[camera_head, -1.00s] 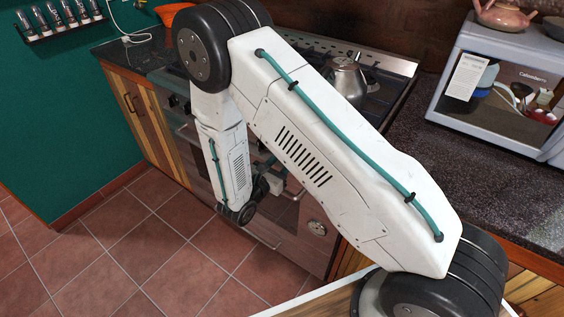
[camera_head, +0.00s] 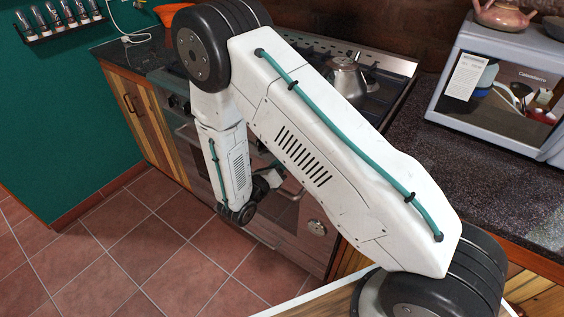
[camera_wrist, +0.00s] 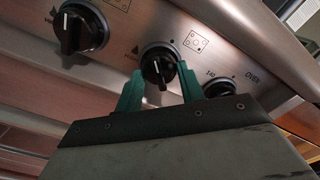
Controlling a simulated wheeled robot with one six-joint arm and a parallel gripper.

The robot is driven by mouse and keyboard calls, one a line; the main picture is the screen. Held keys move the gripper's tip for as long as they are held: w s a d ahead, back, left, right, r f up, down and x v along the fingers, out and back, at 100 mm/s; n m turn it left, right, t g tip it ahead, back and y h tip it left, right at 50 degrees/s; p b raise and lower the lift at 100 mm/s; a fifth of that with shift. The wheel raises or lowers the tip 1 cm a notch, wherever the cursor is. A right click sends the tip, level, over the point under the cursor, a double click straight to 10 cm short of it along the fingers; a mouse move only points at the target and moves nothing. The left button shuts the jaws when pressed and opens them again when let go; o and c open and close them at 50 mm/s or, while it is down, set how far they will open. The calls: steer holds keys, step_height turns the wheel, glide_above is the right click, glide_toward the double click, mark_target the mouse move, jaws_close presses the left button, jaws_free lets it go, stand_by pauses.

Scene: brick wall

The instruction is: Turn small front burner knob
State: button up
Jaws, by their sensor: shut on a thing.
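In the wrist view, a round black burner knob (camera_wrist: 158,64) sits on the stove's steel front panel, with a small burner diagram at its upper right. My gripper (camera_wrist: 158,84) has one green finger on each side of this knob and is shut on it. The knob's grip bar points roughly up and down in the picture. In the head view my arm hides the knob, and my gripper (camera_head: 268,180) shows only in part in front of the stove (camera_head: 285,215).
In the wrist view, a larger black knob (camera_wrist: 80,30) is to the left and the oven knob (camera_wrist: 219,85) is close on the right. A kettle (camera_head: 347,80) stands on the stove top. A microwave (camera_head: 500,90) is on the right counter. The tiled floor in front is clear.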

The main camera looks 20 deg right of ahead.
steer(key=n, duration=0.9)
steer(key=shift+n, duration=0.3)
stand_by(0.3)
steer(key=o, duration=1)
steer(key=shift+c, duration=0.2)
steer(key=shift+r, duration=0.1)
